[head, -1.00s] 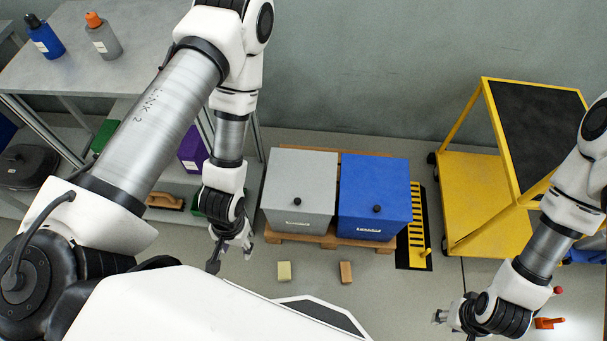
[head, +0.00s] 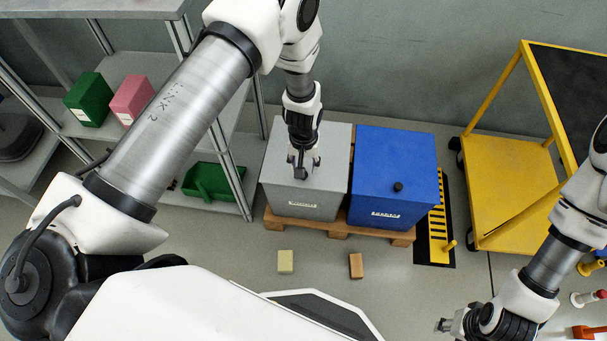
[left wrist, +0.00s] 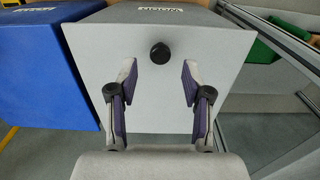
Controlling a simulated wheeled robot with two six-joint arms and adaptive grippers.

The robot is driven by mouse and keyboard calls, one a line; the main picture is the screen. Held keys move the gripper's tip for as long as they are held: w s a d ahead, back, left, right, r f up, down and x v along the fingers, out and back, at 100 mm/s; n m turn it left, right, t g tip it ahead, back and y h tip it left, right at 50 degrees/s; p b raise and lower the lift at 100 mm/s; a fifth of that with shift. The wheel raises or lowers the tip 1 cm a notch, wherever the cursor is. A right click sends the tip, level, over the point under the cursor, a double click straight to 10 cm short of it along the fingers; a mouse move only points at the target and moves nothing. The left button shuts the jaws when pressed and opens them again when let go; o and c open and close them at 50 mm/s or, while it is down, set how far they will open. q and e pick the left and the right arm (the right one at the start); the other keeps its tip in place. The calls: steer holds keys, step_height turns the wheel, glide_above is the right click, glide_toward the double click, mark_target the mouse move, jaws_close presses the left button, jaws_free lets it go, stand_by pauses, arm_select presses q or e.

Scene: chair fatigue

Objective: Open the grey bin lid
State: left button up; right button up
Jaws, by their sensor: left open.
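The grey bin (head: 309,205) stands on a wooden pallet with its lid down. Its lid (left wrist: 220,42) carries a round black knob (left wrist: 160,53), seen near the middle of the left wrist view. My left gripper (head: 302,170) is above the grey lid, and in the left wrist view its open fingers (left wrist: 159,70) sit on either side of the knob's line, a little short of it. Nothing is between the fingers. In the head view the gripper hides most of the knob. My right gripper (head: 442,324) is low at the right, away from the bins; its finger opening is too small to judge.
A blue bin (head: 393,175) with a black knob stands right beside the grey one on the pallet (head: 400,237). A shelf with a green tray (head: 208,183) is at the left, a yellow cart (head: 508,180) at the right. Two small blocks (head: 286,262) lie on the floor in front.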

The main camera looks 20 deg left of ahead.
arm_select(q)
step_height(320, 180, down, 4)
steer(key=shift+r, duration=0.1)
jaws_close()
steer(key=shift+w+a+r+g, duration=0.15)
steer(key=shift+r+g, duration=0.15)
steer(key=shift+r, duration=0.5)
steer(key=r, duration=0.1)
steer(key=w+r+g, duration=0.1)
steer(key=r, duration=0.1)
steer(key=w+r+g+p, duration=0.1)
steer(key=shift+a+r+h, duration=0.2)
steer(key=shift+h, duration=0.2)
steer(key=w+a+r+g+h+b, duration=0.1)
steer(key=w+r+g+b, duration=0.3)
steer(key=r, duration=0.2)
steer(key=shift+w+a+r, duration=0.15)
steer(key=shift+r, duration=0.1)
